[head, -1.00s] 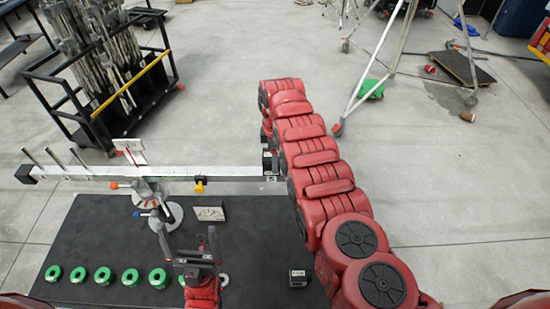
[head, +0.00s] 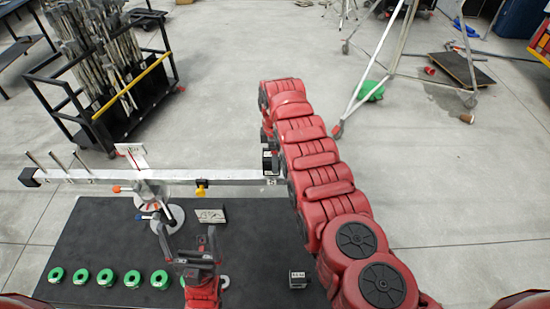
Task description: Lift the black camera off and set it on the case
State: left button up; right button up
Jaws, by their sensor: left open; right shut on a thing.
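The black camera (head: 270,164) is a small dark block at the right end of a long white beam (head: 110,175). My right arm reaches over from the lower right. My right gripper (head: 266,140) is mostly hidden behind its own wrist and is shut on the camera from above. I cannot tell whether the camera still touches the beam. The case (head: 250,240) is the broad dark flat surface below the beam. My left gripper (head: 195,260) is open and empty over the case, its fingers pointing up the picture.
Several green rings (head: 105,277) line the case's front left. A small black box (head: 298,279) and a pale block (head: 211,216) lie on it. A grey stand (head: 150,192) carries the beam. A black cart (head: 110,125) stands at the back left. The case's middle is clear.

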jog(key=shift+r+p, duration=0.95)
jog(key=shift+r, duration=0.35)
jog(key=shift+r+p, duration=0.45)
jog(key=shift+r, duration=0.7)
jog(key=shift+r, duration=1.3)
notch_tip(320, 180, up, 11)
jog(key=shift+p, duration=0.3)
